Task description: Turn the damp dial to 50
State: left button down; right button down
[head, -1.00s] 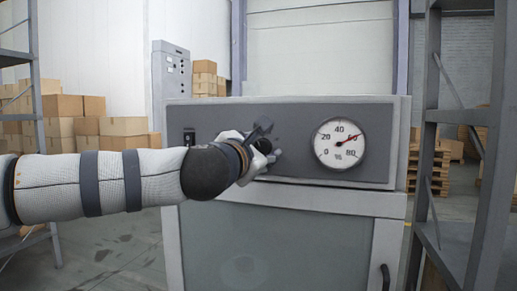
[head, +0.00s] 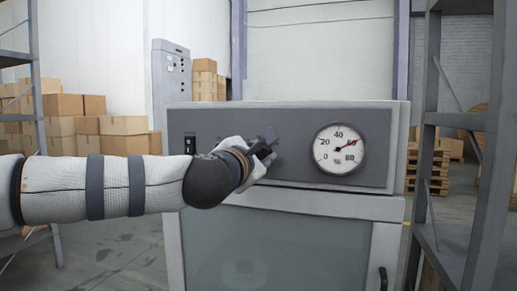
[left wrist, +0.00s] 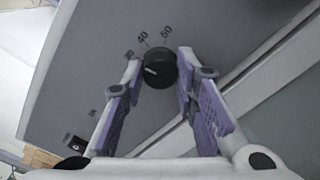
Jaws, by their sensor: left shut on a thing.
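The damp dial (left wrist: 160,68) is a round black knob with a white pointer line on its left side, in the left wrist view. Printed marks 40 and 50 stand beyond it; the line points left, short of both marks. My left gripper (head: 268,143) is at the grey panel in the head view, where it hides the dial. In the left wrist view its two purple-padded fingers (left wrist: 160,62) stand on either side of the dial, shut on it. My right gripper is out of view.
The grey control panel (head: 290,172) fronts a cabinet with a glass door (head: 290,245). A black rocker switch (head: 190,145) sits left of the gripper. A metal rack (head: 430,130) stands close at right. Cartons (head: 125,135) are stacked behind at left.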

pick_arm(q)
jog(key=m+p, duration=0.2)
jog(key=m, duration=0.1)
jog(key=shift+r+m+p, duration=0.3)
jog(key=shift+p, duration=0.1)
jog(key=m+p, duration=0.2)
jog(key=m, duration=0.1)
jog(key=shift+m, duration=0.3)
jog(key=m+p, duration=0.3)
jog(key=m, duration=0.1)
jog(key=shift+f+m+p, duration=0.15)
jog(key=shift+m+p, duration=0.35)
jog(key=shift+m, duration=0.8)
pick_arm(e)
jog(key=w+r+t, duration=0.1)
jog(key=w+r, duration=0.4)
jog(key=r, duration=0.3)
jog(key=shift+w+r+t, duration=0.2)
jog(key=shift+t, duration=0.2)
pick_arm(q)
jog(key=shift+f, duration=0.1)
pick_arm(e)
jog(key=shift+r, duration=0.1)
pick_arm(q)
jog(key=c, duration=1.3)
grip_release()
